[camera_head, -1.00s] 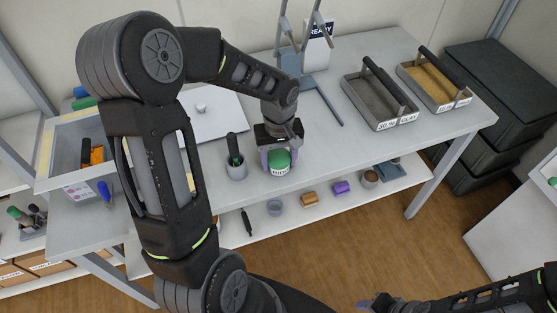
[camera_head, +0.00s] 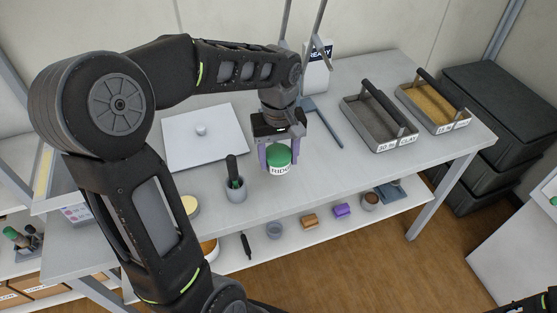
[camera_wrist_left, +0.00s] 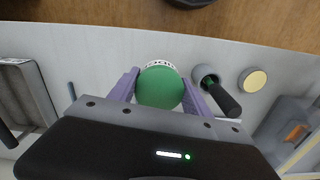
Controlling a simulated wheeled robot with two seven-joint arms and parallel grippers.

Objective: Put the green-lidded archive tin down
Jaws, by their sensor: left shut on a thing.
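The green-lidded archive tin (camera_head: 280,168) has a white body with dark lettering. My left gripper (camera_head: 282,150) is shut on it from above, with one purple finger on each side. The tin is upright at the table (camera_head: 330,175), near its front edge. I cannot tell whether its base touches the top. In the left wrist view the green lid (camera_wrist_left: 159,88) sits between the two fingers, and a strip of the label shows. My right gripper is out of view; only a bit of that arm shows at the lower right corner.
A grey mortar with a dark pestle (camera_head: 235,190) stands just left of the tin. A white plate with a knob (camera_head: 205,150) lies behind it. Two handled trays, one grey (camera_head: 380,138) and one sandy (camera_head: 432,108), stand at right.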

